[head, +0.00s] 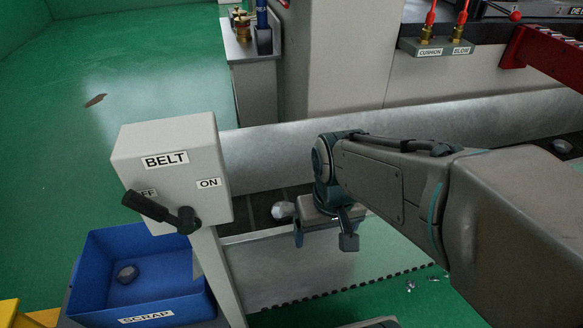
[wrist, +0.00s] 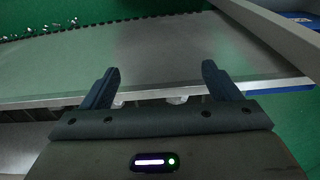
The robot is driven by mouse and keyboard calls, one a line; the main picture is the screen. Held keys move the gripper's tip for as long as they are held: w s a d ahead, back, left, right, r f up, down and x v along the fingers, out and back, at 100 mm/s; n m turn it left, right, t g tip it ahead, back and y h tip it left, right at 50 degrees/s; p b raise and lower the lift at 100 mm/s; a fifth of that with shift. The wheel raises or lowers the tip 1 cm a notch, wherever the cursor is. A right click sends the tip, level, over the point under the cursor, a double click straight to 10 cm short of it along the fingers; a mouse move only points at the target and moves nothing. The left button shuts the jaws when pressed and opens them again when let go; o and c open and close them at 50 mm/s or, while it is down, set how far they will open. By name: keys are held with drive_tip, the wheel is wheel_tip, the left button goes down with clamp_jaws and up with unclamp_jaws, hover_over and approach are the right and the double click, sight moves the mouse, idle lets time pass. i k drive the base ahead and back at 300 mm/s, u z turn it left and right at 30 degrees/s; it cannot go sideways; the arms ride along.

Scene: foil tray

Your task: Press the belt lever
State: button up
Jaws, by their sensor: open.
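The grey BELT box (head: 170,165) stands on a post at left in the head view, with OFF and ON labels on its front. Its black lever (head: 160,210) points up and left from its pivot, lying across the OFF label. My gripper (head: 324,240) is to the right of the box, over the conveyor's near side wall, apart from the lever. Its two fingers are spread with nothing between them. In the wrist view the open fingers (wrist: 162,72) face the conveyor's metal wall (wrist: 160,55); the lever is not visible there.
Crumpled foil (head: 283,210) lies on the dark belt beside my gripper, another piece (head: 562,146) farther right. CUSHION and BLOW levers (head: 443,47) stand at the back. Green floor is open at left.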

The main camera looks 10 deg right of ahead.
sight(185, 222)
drive_tip(key=z, duration=0.5)
drive_tip(key=k, duration=1.05)
drive_tip(key=u, duration=1.05)
drive_tip(key=i, duration=0.5)
drive_tip(key=u, duration=1)
drive_tip(key=i, duration=0.25)
drive_tip(key=z, duration=0.75)
